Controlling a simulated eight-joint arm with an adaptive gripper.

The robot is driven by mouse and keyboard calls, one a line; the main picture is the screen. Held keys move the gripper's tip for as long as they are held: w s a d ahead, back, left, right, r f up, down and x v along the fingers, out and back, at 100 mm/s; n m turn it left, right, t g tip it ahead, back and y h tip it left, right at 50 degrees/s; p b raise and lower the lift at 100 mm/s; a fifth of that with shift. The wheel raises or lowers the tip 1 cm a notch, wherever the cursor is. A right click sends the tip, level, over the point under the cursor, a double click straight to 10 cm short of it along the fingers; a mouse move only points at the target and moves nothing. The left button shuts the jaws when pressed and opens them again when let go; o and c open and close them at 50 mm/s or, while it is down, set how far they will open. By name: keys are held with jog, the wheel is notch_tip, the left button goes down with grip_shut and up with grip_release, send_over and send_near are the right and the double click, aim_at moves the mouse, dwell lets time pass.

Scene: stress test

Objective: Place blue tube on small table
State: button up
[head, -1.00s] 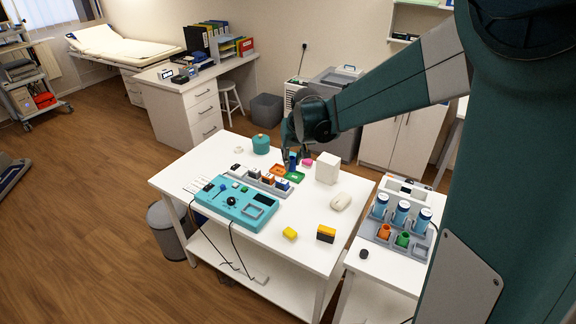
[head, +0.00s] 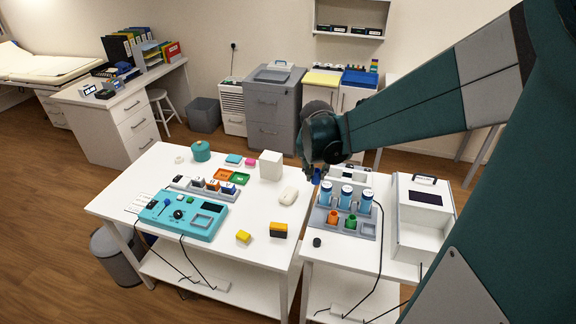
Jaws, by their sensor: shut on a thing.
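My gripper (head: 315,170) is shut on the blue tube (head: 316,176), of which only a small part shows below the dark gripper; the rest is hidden. They are near the back left corner of the small white table (head: 335,270) at the right. I cannot tell how high the tube is above the surface. The small table stands beside the larger white table, with a narrow gap between them.
A grey rack (head: 365,227) on the small table holds blue-capped bottles, an orange cup (head: 333,217) and a green cup (head: 350,222). A white open box (head: 425,238) stands at its right. A teal device (head: 183,216) is on the large table (head: 215,260).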

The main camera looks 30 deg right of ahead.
jog(key=s+d+m+g+h, duration=0.1)
jog(key=s+d+m, duration=0.35)
jog(key=s, duration=0.55)
jog(key=s+d+m+g, duration=0.1)
jog(key=s+d+m, duration=0.2)
jog(key=s+d, duration=0.45)
jog(key=f, duration=0.1)
jog(key=s+a+f, duration=0.1)
jog(key=f, duration=0.3)
jog(key=shift+s+a+f+p, duration=0.15)
jog(key=shift+s+a+p, duration=0.05)
jog(key=shift+s+p, duration=0.15)
jog(key=shift+f, duration=0.15)
jog(key=shift+f+b, duration=2.45)
jog(key=shift+f, duration=0.8)
jog(key=shift+s+a+f+b, duration=0.1)
jog(key=shift+s+f+b, duration=0.05)
jog(key=shift+f+b, duration=0.4)
jog(key=o, duration=1)
jog(key=shift+f, duration=0.15)
jog(key=shift+o, duration=0.2)
jog(key=shift+r, duration=0.2)
